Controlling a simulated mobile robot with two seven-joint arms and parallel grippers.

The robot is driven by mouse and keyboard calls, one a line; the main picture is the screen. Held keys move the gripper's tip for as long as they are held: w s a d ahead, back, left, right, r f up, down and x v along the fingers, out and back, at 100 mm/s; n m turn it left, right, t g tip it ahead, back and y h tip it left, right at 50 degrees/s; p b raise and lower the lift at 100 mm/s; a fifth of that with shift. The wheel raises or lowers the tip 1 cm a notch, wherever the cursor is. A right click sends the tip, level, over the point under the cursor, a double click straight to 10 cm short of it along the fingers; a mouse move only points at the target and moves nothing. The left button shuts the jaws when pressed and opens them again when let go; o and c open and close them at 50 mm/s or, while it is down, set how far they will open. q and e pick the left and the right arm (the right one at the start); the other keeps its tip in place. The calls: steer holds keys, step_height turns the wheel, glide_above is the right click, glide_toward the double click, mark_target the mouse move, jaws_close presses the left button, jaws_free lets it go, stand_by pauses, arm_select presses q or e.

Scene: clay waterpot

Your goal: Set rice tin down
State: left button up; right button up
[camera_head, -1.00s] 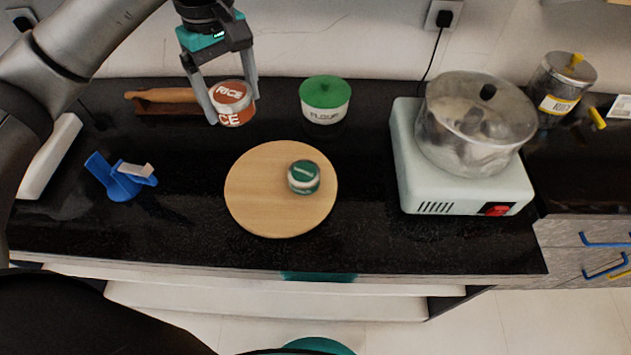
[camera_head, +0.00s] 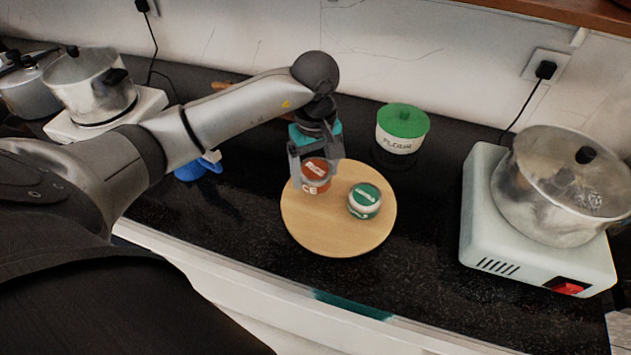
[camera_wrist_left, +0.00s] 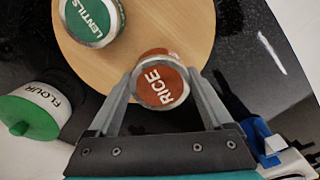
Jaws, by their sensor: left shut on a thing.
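The rice tin (camera_head: 315,174), with an orange-red lid and label, is between the fingers of my left gripper (camera_head: 314,180), which is shut on it. In the head view it is over the left upper part of the round wooden board (camera_head: 340,236). In the left wrist view the tin (camera_wrist_left: 160,82) overlaps the board's edge. I cannot tell whether its base touches the board. The green-lidded lentils tin (camera_head: 364,200) stands on the board to its right, apart from it; it also shows in the left wrist view (camera_wrist_left: 92,20). My right gripper is not in view.
A green-lidded flour pot (camera_head: 401,133) stands behind the board. A pale hotplate (camera_head: 480,228) with a large steel pot (camera_head: 570,180) is at the right. A blue object (camera_head: 197,168) lies left of the board. More pots (camera_head: 90,85) stand at the far left.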

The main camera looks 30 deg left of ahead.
mark_target(315, 183)
arm_select(q)
steer(key=shift+f, duration=1.75)
steer(key=shift+f+b, duration=0.2)
steer(key=shift+b, duration=0.2)
steer(key=o, duration=1.4)
steer(key=shift+o, duration=0.2)
steer(key=shift+r, duration=0.15)
steer(key=shift+r+p, duration=0.3)
steer(key=shift+r, duration=0.05)
step_height(315, 183, up, 11)
steer(key=shift+r+p, duration=0.2)
steer(key=shift+p, duration=0.4)
